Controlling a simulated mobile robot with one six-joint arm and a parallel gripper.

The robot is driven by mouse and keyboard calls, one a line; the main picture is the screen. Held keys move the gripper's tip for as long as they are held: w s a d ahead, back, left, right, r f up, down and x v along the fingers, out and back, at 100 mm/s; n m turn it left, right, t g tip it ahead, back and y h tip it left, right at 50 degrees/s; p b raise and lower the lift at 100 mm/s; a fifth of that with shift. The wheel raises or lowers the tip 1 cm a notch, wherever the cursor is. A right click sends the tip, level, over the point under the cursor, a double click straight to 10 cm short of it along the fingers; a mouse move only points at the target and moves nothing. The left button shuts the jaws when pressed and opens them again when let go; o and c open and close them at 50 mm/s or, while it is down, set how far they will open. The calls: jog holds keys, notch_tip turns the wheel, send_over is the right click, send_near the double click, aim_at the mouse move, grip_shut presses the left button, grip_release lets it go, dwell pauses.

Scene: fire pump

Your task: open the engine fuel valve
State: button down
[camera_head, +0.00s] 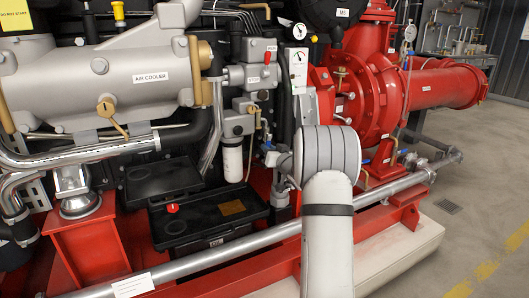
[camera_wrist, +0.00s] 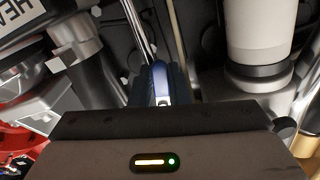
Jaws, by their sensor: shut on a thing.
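The engine fuel valve has a blue handle (camera_wrist: 160,72), seen in the wrist view at the end of a thin metal pipe. My gripper (camera_wrist: 160,86) is shut on this handle, and its dark fingers hide much of it. In the head view, a small blue part (camera_head: 267,147) shows just left of my arm's end, by the engine's right side. My gripper (camera_head: 277,160) is partly hidden there behind my own wrist. I cannot tell the handle's exact angle from these frames.
A white filter cylinder (camera_head: 232,160) stands left of my gripper; it also shows in the wrist view (camera_wrist: 265,32). The red pump (camera_head: 370,95) is to the right. A black battery box (camera_head: 215,212) and a long metal pipe (camera_head: 230,250) lie lower down.

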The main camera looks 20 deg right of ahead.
jog(key=shift+d+r+n+b, duration=0.25)
jog(key=shift+d+n, duration=0.35)
jog(key=shift+n, duration=0.9)
jog(key=c, duration=1.4)
grip_release()
jog(key=shift+f, duration=0.1)
jog(key=s+p, duration=0.2)
jog(key=s, duration=0.5)
jog(key=shift+s+d, duration=0.15)
jog(key=shift+s, duration=0.25)
